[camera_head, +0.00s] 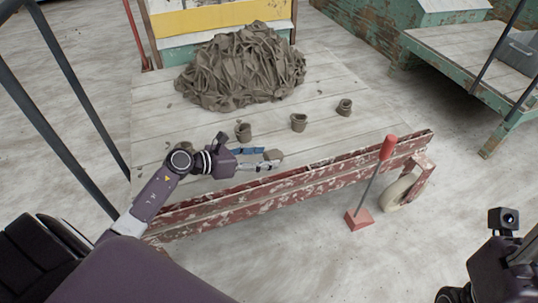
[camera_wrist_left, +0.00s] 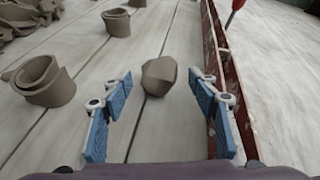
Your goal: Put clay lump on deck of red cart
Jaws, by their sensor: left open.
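The red cart has a pale plank deck (camera_head: 340,70) and a worn red side board (camera_head: 290,186). A small grey-brown clay lump (camera_head: 273,155) rests on the deck near that board. In the left wrist view the lump (camera_wrist_left: 158,76) is solid and faceted, just ahead of the fingertips and in line with the gap between them. My left gripper (camera_head: 262,160) is open and low over the deck; its blue finger pads (camera_wrist_left: 163,95) show a wide gap with nothing held. My right gripper (camera_head: 490,270) shows only partly at the lower right; its fingers are hidden.
A large heap of clay trimmings (camera_head: 243,68) covers the back of the deck. Curled clay pieces (camera_head: 298,122) stand between heap and lump. A teal cart (camera_head: 455,55) stands at the right, with open floor between.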

